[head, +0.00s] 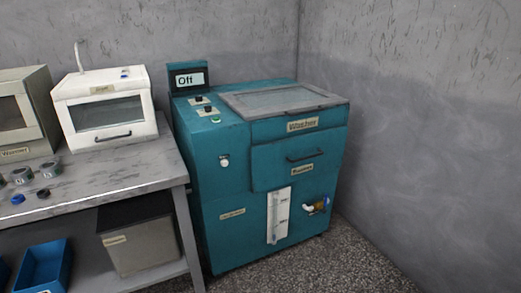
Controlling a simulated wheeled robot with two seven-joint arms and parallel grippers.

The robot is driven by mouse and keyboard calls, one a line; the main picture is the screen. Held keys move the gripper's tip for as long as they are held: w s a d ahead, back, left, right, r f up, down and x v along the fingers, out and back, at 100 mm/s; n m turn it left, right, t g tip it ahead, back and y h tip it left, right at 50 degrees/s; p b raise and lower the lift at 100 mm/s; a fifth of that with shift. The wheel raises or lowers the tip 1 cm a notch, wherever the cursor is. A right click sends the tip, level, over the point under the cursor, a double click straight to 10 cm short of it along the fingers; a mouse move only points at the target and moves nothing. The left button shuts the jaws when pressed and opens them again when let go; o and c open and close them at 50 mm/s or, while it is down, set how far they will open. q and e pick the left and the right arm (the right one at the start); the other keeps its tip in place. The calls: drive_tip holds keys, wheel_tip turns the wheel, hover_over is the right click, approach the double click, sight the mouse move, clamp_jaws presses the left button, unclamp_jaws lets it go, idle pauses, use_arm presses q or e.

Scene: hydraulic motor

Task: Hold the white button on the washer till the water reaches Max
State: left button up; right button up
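The teal washer (222,238) stands in the corner, right of a grey table. Its white button (225,162) is on the front face, left of the drawer, and nothing touches it. A display (190,79) on top reads "Off". A white level gauge (278,215) with a clear tube is on the lower front; its small marks are too small to read, and I cannot tell the water level. A valve with a white spout (316,206) sits right of the gauge. Neither of my grippers is in view.
A grey table (120,168) on the left carries a white box machine (105,106), a beige machine (24,112) and several small round parts. A grey bin (140,244) and a blue bin (44,267) are below. Speckled floor (310,272) in front of the washer is clear.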

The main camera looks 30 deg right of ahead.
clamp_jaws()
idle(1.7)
